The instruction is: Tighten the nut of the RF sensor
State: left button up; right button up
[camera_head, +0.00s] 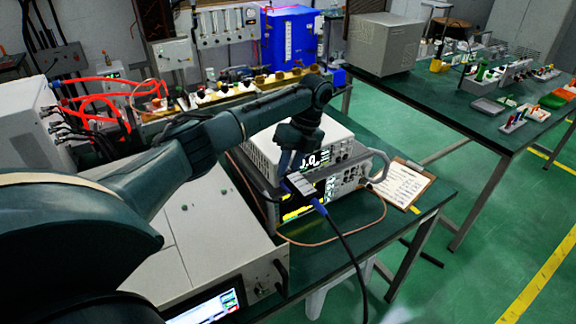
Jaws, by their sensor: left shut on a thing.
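The RF sensor (301,184) is a small pale block with blue ends, in front of the stacked instruments (345,177). A black cable runs from its lower right end down toward the floor. My left gripper (291,166) comes down from above at the sensor's upper left end and is shut on it there. The nut is too small and too hidden by the gripper to make out, so I cannot tell whether the jaws are on the nut or the body. My right gripper is not in view.
A large white cabinet (212,220) with a screen stands at the left front. A thin orange cable (352,238) loops over the green table. A clipboard (402,184) lies right of the instruments. Tubes and red hoses fill the back left. A second table stands at the right.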

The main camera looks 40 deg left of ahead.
pick_arm(q)
jog(key=shift+w+g+y, duration=0.2)
jog(key=shift+g+y, duration=0.2)
jog(key=shift+g, duration=0.6)
jog(key=o, duration=1)
